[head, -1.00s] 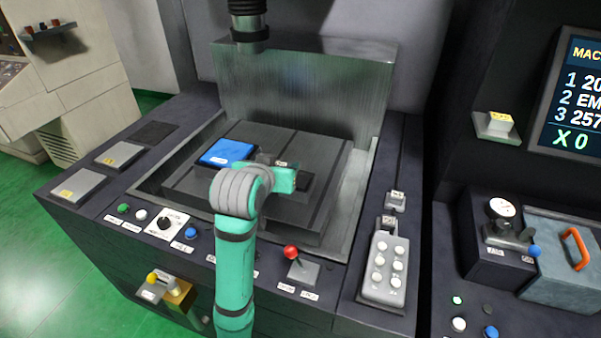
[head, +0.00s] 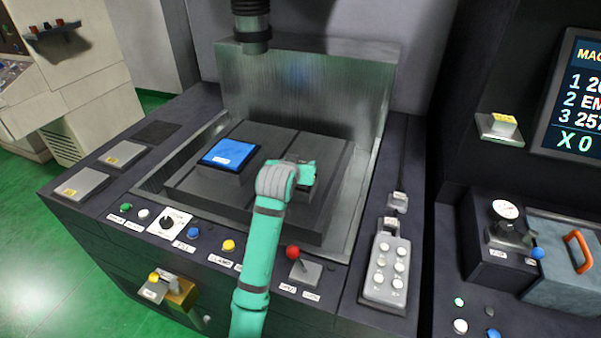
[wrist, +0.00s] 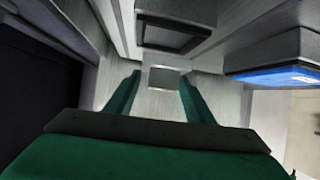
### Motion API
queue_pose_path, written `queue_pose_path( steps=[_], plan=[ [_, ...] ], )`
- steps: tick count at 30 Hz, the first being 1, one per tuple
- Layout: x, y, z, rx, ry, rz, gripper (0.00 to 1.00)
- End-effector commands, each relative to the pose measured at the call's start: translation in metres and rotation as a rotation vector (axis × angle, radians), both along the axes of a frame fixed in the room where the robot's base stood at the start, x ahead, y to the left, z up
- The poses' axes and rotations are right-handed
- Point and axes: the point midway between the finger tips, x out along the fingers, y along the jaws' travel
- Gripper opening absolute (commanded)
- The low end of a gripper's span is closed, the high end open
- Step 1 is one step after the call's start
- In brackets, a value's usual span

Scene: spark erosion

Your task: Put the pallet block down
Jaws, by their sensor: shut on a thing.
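In the head view my gripper (head: 303,172) is over the right part of the dark slotted work table (head: 272,200), seen from behind my wrist. In the wrist view my green fingers (wrist: 161,84) are shut on a small grey metal block, the pallet block (wrist: 165,79), which sits between their tips.
A metal tank wall (head: 310,95) rises behind the table, and a black tool head (head: 252,30) hangs above. A red-knobbed lever (head: 294,254), a yellow button (head: 229,246) and a keypad (head: 389,262) line the front and right. The left part of the table front is bare.

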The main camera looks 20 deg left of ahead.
Motion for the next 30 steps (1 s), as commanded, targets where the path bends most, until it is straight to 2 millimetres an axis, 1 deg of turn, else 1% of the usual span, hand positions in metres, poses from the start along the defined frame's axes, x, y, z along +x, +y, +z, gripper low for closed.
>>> queue_pose_path(
  steps=[2,6,9,16,17,18,19,27,30],
  plan=[
    [0.005,0.0,-0.006,0.0,0.001,0.0,0.11],
    [0.004,0.001,-0.026,0.0,0.001,0.002,0.11],
    [0.005,0.0,-0.035,0.001,-0.001,0.001,0.11],
    [0.005,0.0,-0.035,0.0,-0.002,0.0,0.11],
    [0.005,0.0,-0.037,0.0,0.001,0.0,0.53],
    [0.005,0.0,-0.037,0.0,0.001,0.0,0.63],
    [0.005,0.0,-0.037,0.0,0.001,0.0,0.68],
    [0.004,0.0,-0.036,0.0,0.001,0.0,0.68],
    [0.001,0.0,-0.035,-0.001,0.001,0.0,0.68]
  ],
)
